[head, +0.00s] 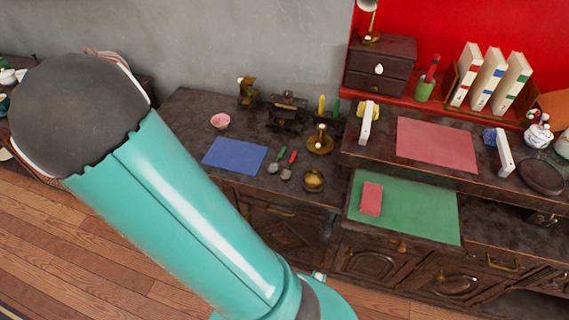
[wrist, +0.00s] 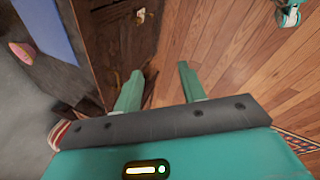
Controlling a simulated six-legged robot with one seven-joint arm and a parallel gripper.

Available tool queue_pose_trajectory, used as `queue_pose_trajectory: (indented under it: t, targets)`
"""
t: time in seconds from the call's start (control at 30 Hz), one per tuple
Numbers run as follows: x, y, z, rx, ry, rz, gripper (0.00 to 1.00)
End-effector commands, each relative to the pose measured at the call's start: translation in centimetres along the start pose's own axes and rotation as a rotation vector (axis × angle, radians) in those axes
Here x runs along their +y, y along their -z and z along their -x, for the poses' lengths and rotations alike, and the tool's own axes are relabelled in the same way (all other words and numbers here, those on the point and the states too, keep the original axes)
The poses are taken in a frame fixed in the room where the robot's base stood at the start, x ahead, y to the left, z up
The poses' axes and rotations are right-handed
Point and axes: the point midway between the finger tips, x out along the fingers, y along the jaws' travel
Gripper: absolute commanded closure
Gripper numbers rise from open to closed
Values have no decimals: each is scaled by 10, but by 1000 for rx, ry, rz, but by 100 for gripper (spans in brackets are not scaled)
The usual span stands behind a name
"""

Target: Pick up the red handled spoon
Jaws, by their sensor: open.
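The red handled spoon (head: 288,167) lies on the dark cabinet top in the head view, its red handle pointing up and to the right. Beside it on the left lies a similar spoon with a green handle (head: 276,162). In the wrist view my gripper (wrist: 158,80) is open and empty, its two teal fingers apart. It points down past the cabinet front toward the wooden floor. The red handled spoon does not show in the wrist view. In the head view my teal arm crosses the left side, and my gripper is not visible there.
A blue mat (head: 235,154) and a pink bowl (head: 220,121) are left of the spoons. A brass candle holder (head: 320,141) and a round brass pot (head: 313,180) stand close on the right. A green mat (head: 420,212) with a red book (head: 371,198) lies farther right.

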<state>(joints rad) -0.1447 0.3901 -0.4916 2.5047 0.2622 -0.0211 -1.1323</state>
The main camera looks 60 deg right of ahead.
Motion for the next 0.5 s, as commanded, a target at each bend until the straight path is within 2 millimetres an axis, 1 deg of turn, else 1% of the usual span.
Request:
queue_pose_trajectory:
  t: [0.03, 0.1, 0.17, 0.2, 0.33, 0.4, 0.5]
  targets:
    - [0, -19, -17, -52, -20, 48, 59]
    - [5, -44, -35, -116, -59, 126, 59]
    - [9, -66, -47, -173, -93, 200, 59]
    - [13, -80, -55, -214, -115, 252, 59]
    - [28, -128, -71, -357, -183, 436, 59]
    - [37, -152, -76, -439, -216, 546, 59]
    - [53, -186, -76, -564, -260, 711, 59]
